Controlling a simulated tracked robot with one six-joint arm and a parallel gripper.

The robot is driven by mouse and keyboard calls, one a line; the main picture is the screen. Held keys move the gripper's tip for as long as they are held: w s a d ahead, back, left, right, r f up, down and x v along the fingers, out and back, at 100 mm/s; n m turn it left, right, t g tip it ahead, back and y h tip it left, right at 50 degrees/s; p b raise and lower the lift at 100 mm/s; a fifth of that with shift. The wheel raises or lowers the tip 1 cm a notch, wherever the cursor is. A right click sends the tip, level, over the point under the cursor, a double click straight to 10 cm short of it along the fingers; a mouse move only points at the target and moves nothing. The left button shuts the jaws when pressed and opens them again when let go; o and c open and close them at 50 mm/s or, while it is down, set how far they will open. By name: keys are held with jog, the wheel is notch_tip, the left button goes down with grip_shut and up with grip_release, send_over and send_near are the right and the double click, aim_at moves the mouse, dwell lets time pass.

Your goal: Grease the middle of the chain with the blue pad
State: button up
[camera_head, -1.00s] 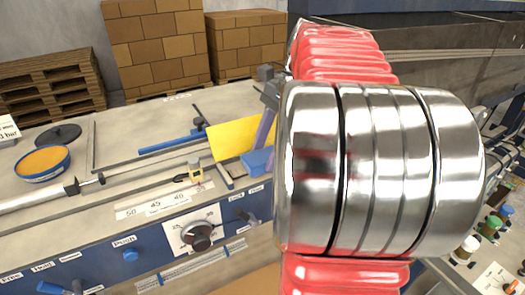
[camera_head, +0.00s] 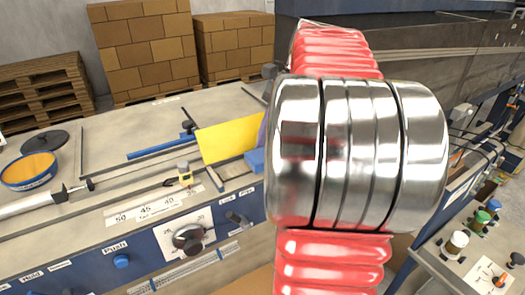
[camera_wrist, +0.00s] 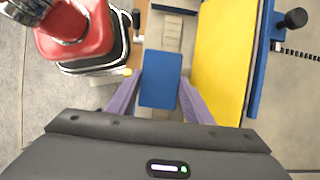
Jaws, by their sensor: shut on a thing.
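The blue pad (camera_wrist: 160,78) is a flat rectangular block between the purple fingers of my gripper (camera_wrist: 160,90) in the wrist view. My gripper is shut on it. In the head view the pad (camera_head: 254,160) shows beside the lower right of a yellow plate (camera_head: 228,140), and my arm hides most of my gripper. A short dark toothed strip that looks like the chain (camera_wrist: 300,52) runs to the right edge of the wrist view, beyond the yellow plate and a black knob. It is apart from the pad. I cannot make out the chain in the head view.
A blue tub with orange contents (camera_head: 28,170) and a dark disc (camera_head: 45,141) lie on the bench at left. A dial (camera_head: 188,239) and levers line the bench front. Several small bottles stand on a side table (camera_head: 440,262) at right. Pallets and boxes stand behind.

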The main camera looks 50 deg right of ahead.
jog(key=shift+d, duration=0.15)
jog(key=shift+s+d+f, duration=0.1)
jog(key=shift+s+d, duration=0.2)
jog(key=shift+d, duration=0.5)
jog(key=shift+s+d+f, duration=0.1)
jog(key=shift+s+d, duration=0.15)
jog(key=shift+d, duration=0.5)
